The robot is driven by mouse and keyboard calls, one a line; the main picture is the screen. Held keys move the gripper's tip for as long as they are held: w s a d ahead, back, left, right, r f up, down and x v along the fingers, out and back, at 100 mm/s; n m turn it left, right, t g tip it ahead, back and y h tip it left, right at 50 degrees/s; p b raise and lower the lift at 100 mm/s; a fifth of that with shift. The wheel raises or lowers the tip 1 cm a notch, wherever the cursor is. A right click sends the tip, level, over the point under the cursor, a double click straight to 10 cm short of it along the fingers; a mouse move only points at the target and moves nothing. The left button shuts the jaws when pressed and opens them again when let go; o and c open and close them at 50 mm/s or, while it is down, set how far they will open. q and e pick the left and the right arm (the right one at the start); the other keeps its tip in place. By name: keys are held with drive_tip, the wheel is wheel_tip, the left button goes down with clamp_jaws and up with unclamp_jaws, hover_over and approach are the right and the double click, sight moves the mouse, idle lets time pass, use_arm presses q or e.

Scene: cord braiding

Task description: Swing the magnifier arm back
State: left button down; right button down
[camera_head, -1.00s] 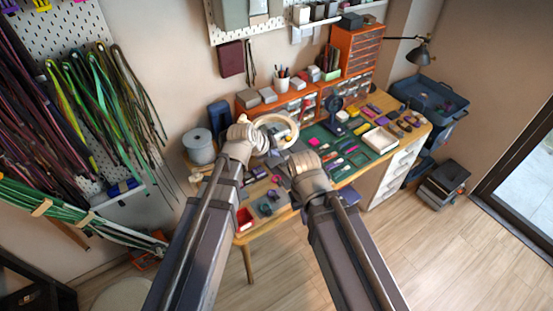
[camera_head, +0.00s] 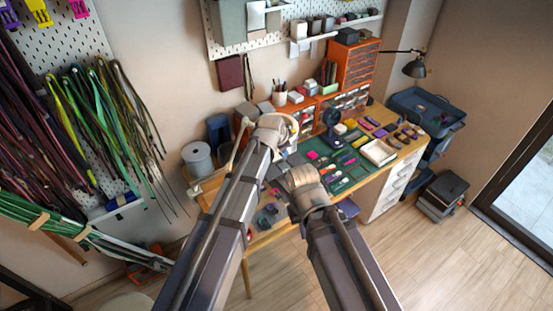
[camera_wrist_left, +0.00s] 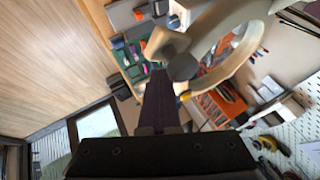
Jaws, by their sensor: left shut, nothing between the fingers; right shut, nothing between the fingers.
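The magnifier has a cream ring head (camera_head: 291,121), partly hidden behind my left wrist in the head view. Its thin cream arm (camera_head: 239,137) shows left of my left forearm, above the desk's left end. In the left wrist view the ring (camera_wrist_left: 246,62) is large and close, just beyond and to the right of the fingers. My left gripper (camera_wrist_left: 160,76) is shut and empty beside a cream part and a dark round knob (camera_wrist_left: 182,67); I cannot tell whether they touch. My right gripper (camera_head: 283,167) is shut and empty over the desk's left-middle part, its fingertips mostly hidden.
The desk (camera_head: 262,240) holds a green mat (camera_head: 338,171) with small tools, a white tray (camera_head: 379,152) and orange drawers (camera_head: 356,62). A grey spool (camera_head: 198,160) stands at its left. Cords (camera_head: 95,115) hang on the left wall. A black lamp (camera_head: 415,67) is at the back right.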

use_arm(q)
drive_tip(key=w+n+y, duration=0.2)
drive_tip(key=w+n, duration=0.1)
drive_tip(key=w, duration=1.6)
drive_tip(key=shift+d, duration=0.2)
drive_tip(key=shift+s, duration=0.1)
